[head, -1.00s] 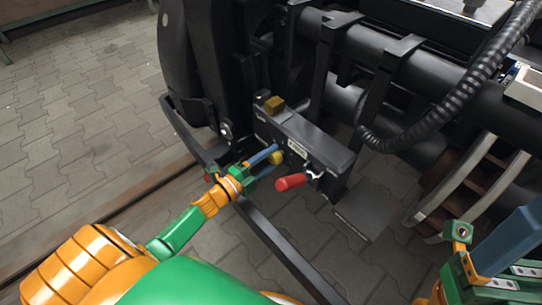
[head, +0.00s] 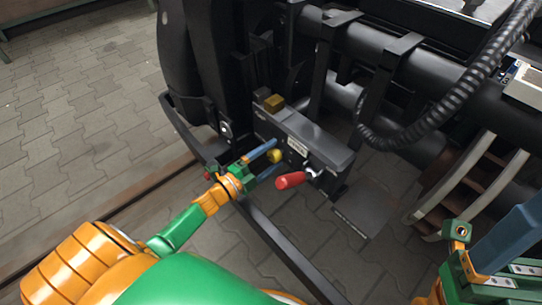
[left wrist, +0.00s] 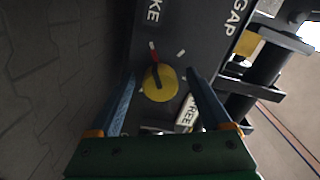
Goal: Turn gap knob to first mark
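The yellow round gap knob (head: 276,156) is on the side of a dark box (head: 322,146). In the left wrist view the knob (left wrist: 166,88) carries a black pointer with a red tip, which points up and slightly left. Short white marks (left wrist: 181,53) stand around it. My left gripper (head: 272,155) is open at the knob, one blue finger on each side; in the wrist view a gap shows between each finger and the knob. My right gripper (head: 508,240) is partly in view at the lower right; its opening is hidden.
A brass block (head: 274,103) sits on top of the box's far end. A dark rail (head: 285,245) runs below my left gripper. A ribbed hose (head: 455,105) hangs at the right. Paving lies at the left.

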